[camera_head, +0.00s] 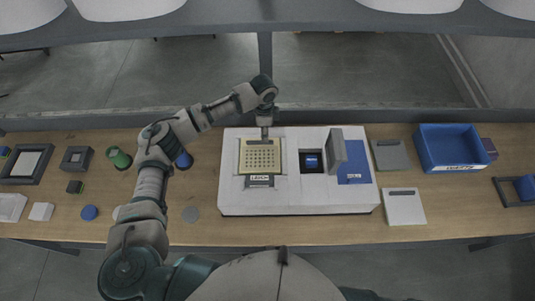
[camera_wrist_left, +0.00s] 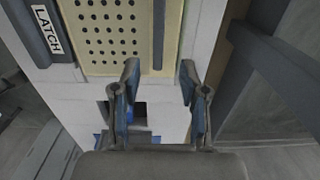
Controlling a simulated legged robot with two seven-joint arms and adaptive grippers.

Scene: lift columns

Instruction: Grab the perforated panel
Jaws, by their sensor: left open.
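The perforated panel (camera_head: 260,157) is a cream plate with a grid of dark holes. It lies in the left part of the white box (camera_head: 305,197), just above the dark LATCH label (camera_head: 259,181). My left gripper (camera_head: 265,134) is at the panel's far edge in the head view. In the left wrist view the panel (camera_wrist_left: 110,35) fills the top, and a dark bar runs along its right part. The open left gripper (camera_wrist_left: 158,85) has its two fingers apart near the panel's edge, with nothing between them. My right gripper is not in view.
The white box also has a dark square recess (camera_head: 311,161) and an upright grey flap (camera_head: 337,149) beside a blue area. A blue bin (camera_head: 450,148) stands to the right. Small blocks, frames and a green cylinder (camera_head: 119,158) lie left on the wooden table (camera_head: 200,225).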

